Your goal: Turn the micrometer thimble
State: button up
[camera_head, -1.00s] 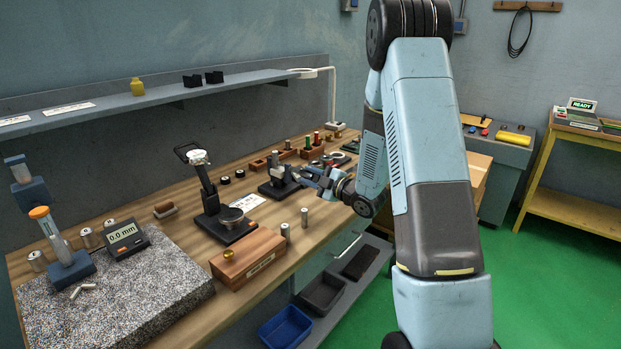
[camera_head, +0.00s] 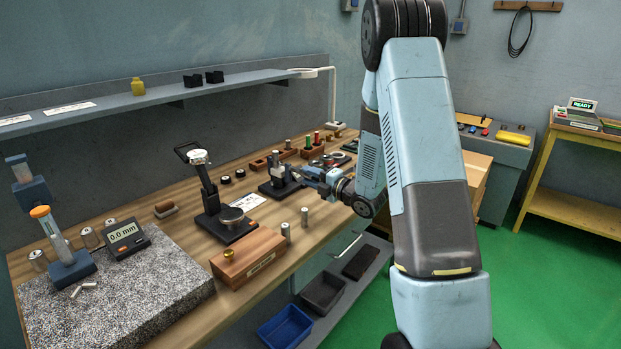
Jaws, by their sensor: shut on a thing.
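The micrometer (camera_head: 278,172) is a small metal tool in a dark stand (camera_head: 275,190) on the wooden bench, near the middle of the view. My gripper (camera_head: 301,174) reaches it from the right, with its fingers at the micrometer's right end. The fingers are shut on the thimble, which they largely hide. The thimble's markings are too small to read.
Left of the stand is a dial gauge stand (camera_head: 207,190). Wooden racks with pins (camera_head: 312,152) are behind. A granite plate (camera_head: 120,290) carries a digital readout (camera_head: 126,238) and a height gauge.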

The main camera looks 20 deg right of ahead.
jog(key=shift+s+f, duration=0.1)
jog(key=shift+f, duration=0.2)
jog(key=o, duration=0.7)
jog(key=shift+c, duration=0.2)
jog(key=o, duration=0.4)
jog(key=shift+r, duration=0.15)
jog(key=shift+d, duration=0.1)
jog(key=v, duration=1.3)
jog(key=shift+s+d, duration=0.2)
jog(key=shift+s, duration=0.05)
